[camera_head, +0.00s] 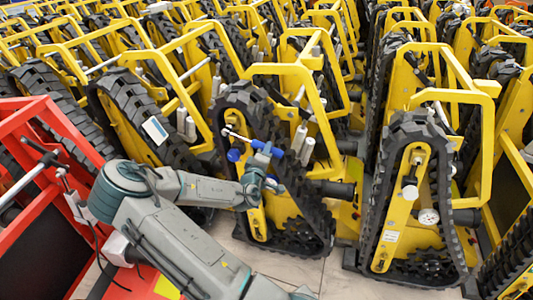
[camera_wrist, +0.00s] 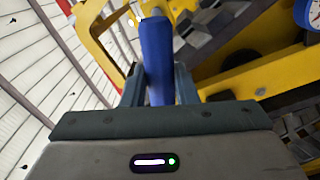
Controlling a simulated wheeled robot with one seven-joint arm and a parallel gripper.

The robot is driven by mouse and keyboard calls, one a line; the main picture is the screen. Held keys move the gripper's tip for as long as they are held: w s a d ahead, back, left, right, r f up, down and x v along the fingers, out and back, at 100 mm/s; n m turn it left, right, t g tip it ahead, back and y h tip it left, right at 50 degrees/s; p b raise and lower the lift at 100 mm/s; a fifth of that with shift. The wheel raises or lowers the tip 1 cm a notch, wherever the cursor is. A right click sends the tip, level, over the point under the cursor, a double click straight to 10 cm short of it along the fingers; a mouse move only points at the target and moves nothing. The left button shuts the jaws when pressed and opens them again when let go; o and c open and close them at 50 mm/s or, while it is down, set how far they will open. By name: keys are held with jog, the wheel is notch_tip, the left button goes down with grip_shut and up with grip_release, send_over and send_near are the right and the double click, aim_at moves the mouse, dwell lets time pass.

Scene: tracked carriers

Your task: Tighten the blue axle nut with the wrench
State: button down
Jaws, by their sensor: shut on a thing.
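My gripper (camera_head: 262,160) is shut on the blue handle of the wrench (camera_head: 267,148), in front of the middle yellow carrier. The wrench's thin silver shaft runs up and left from the handle. In the wrist view the blue handle (camera_wrist: 157,60) stands upright between the two fingers (camera_wrist: 158,88), and a pale end shows above it.
Yellow tracked carriers (camera_head: 410,170) with black tracks stand close together in rows. A red frame (camera_head: 50,215) is at the left, beside my arm. A round white gauge (camera_head: 428,216) is on the right carrier. A narrow strip of pale floor (camera_head: 290,268) is free at the front.

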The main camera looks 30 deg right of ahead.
jog(key=shift+f, duration=0.25)
jog(key=shift+w+a+f+m+b, duration=0.15)
jog(key=shift+f+m+b, duration=0.2)
jog(key=shift+b, duration=0.2)
jog(key=shift+w+a+f+m+b, duration=0.1)
jog(key=shift+f+m+b, duration=0.25)
jog(key=shift+b, duration=0.15)
jog(key=shift+w+a+f+m+b, duration=0.15)
jog(key=shift+w+f+m+b, duration=0.15)
jog(key=shift+f+m+b, duration=0.5)
jog(key=shift+w+a+f+m+b, duration=0.2)
jog(key=shift+f+b, duration=0.1)
jog(key=shift+b, duration=0.25)
jog(key=shift+w+a+f+m+b, duration=0.1)
jog(key=shift+f+m+b, duration=0.15)
jog(key=shift+b, duration=0.25)
